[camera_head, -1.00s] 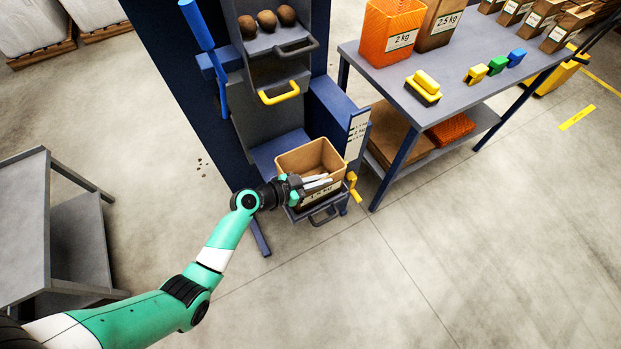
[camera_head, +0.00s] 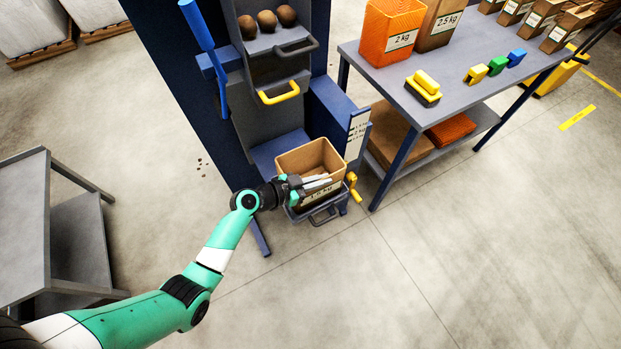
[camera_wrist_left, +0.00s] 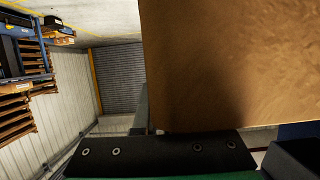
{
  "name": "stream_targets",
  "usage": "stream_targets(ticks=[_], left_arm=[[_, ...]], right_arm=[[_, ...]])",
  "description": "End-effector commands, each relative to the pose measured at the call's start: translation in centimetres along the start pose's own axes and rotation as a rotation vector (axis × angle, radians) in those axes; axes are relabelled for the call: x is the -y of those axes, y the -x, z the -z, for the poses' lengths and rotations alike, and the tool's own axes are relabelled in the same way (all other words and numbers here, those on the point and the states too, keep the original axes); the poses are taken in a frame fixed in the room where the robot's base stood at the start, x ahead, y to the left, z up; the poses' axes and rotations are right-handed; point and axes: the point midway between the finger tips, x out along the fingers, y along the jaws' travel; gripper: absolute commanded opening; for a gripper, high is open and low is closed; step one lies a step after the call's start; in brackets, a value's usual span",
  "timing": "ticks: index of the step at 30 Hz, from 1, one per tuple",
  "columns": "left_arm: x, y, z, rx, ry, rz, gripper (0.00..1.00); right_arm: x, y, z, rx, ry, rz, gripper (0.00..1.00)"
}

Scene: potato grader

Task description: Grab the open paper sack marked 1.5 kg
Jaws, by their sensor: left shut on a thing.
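The open paper sack (camera_head: 313,158) is brown with a label on its front that reads about 1.5 kg, partly covered by my gripper. It stands upright on the low platform of the blue grader. My left gripper (camera_head: 318,183) is at the sack's near side, shut on its wall. In the left wrist view the brown paper of the sack (camera_wrist_left: 235,65) fills the right half, close against a dark finger. My right gripper is not in view.
The grader's grey chute (camera_head: 268,50) with several potatoes, a yellow handle (camera_head: 279,92) and a yellow crank (camera_head: 352,185) are near the sack. A grey table (camera_head: 455,85) with an orange 2 kg container (camera_head: 390,30) stands right. A grey stand (camera_head: 25,230) is left. The front floor is clear.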

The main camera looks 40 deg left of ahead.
Motion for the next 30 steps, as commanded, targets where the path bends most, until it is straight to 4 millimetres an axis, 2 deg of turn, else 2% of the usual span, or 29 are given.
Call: stream_targets(ticks=[10, 14, 21, 26, 30], left_arm=[[0.0, 0.0, 0.1, -0.001, 0.000, 0.000, 0.00], [0.0, 0.2, 0.7, -0.001, -0.001, 0.000, 0.00], [0.0, 1.2, 3.4, -0.003, -0.002, 0.001, 0.00], [-1.8, 1.4, 5.5, -0.002, -0.003, -0.003, 0.00], [-3.6, 1.7, 8.0, -0.002, -0.004, -0.004, 0.00]], right_arm=[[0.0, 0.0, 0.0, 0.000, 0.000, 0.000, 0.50], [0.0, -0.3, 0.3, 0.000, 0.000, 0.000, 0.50], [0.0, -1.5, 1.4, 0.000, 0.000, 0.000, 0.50], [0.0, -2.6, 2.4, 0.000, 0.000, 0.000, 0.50], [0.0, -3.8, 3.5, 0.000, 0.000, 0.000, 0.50]])
